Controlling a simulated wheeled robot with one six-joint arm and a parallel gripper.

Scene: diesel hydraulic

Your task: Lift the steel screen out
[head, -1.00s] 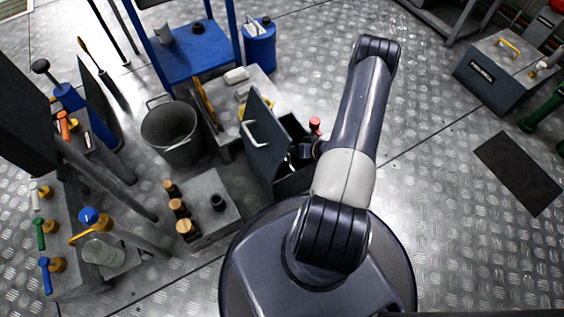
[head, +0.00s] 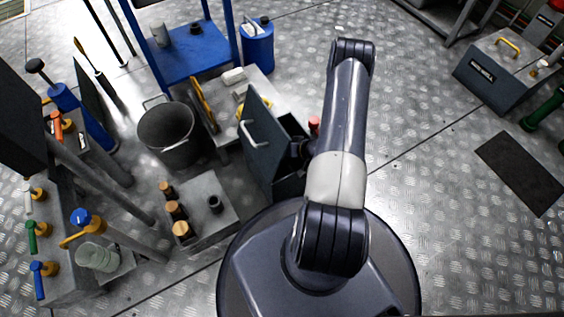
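A dark box (head: 289,186) stands in front of my base with its grey lid (head: 262,146) swung up; the lid has a pale handle. I cannot make out the steel screen; the inside of the box is dark and largely covered by my arm.
A red-topped object (head: 314,124) stands just behind the box, partly covered by my arm. A grey bucket (head: 168,133), a blue cart (head: 190,55) and a block with several bottles (head: 208,207) are to the left. The floor (head: 425,170) to the right is mostly clear.

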